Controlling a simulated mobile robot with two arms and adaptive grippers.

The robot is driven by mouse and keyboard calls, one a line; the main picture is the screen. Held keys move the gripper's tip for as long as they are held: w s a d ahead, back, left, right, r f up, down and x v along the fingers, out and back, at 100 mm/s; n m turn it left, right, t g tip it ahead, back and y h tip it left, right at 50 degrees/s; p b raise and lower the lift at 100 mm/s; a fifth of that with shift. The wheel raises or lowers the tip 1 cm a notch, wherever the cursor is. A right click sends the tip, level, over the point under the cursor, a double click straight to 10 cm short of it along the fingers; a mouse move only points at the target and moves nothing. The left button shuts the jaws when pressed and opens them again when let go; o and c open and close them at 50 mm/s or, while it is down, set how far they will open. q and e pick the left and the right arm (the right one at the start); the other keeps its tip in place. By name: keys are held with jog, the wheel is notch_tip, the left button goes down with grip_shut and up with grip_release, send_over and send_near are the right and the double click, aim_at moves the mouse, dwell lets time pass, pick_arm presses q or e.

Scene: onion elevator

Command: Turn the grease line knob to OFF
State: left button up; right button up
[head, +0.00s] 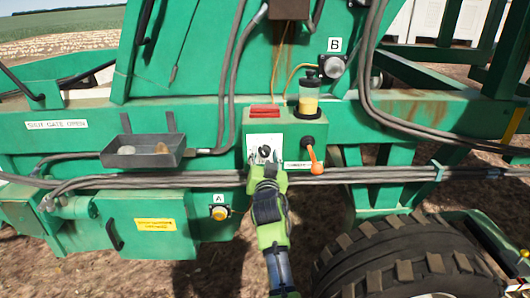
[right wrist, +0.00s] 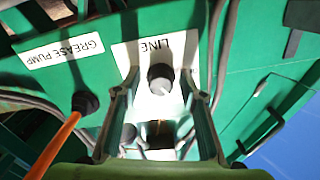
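The grease line knob is a small dark round knob with a pale pointer face, on a white plate (head: 257,141) on the green box. In the right wrist view the knob (right wrist: 160,78) sits on the plate marked LINE, which appears upside down. My right gripper (head: 266,165) is just below and in front of the knob. In the right wrist view its two fingers (right wrist: 160,85) are apart, one to each side of the knob, with gaps visible; contact cannot be seen. The OFF mark cannot be read. My left gripper is not in view.
An orange-handled lever (head: 316,164) is right of the plate, near a GREASE PUMP label (right wrist: 66,51). A yellow grease reservoir (head: 308,98) and a red block (head: 264,111) are above. A grey tray (head: 142,151) is left, a tyre (head: 405,258) lower right.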

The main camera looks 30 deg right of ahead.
jog(key=shift+s+a+r, duration=0.25)
jog(key=shift+s, duration=0.05)
jog(key=shift+c, duration=0.7)
grip_shut()
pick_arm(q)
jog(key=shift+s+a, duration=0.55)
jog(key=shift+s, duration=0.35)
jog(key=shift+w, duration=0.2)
pick_arm(e)
jog(key=shift+n, duration=0.3)
jog(key=shift+r+n, duration=0.1)
jog(key=shift+n, duration=0.3)
jog(key=shift+n+p, duration=0.35)
jog(key=shift+n, duration=0.45)
jog(key=n+p, duration=0.1)
jog(key=n, duration=0.3)
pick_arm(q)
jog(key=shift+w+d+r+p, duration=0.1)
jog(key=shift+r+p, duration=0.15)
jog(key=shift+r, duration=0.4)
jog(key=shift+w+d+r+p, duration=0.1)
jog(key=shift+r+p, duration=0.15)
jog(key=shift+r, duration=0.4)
pick_arm(e)
jog(key=shift+r+n, duration=0.1)
jog(key=shift+n, duration=2.4)
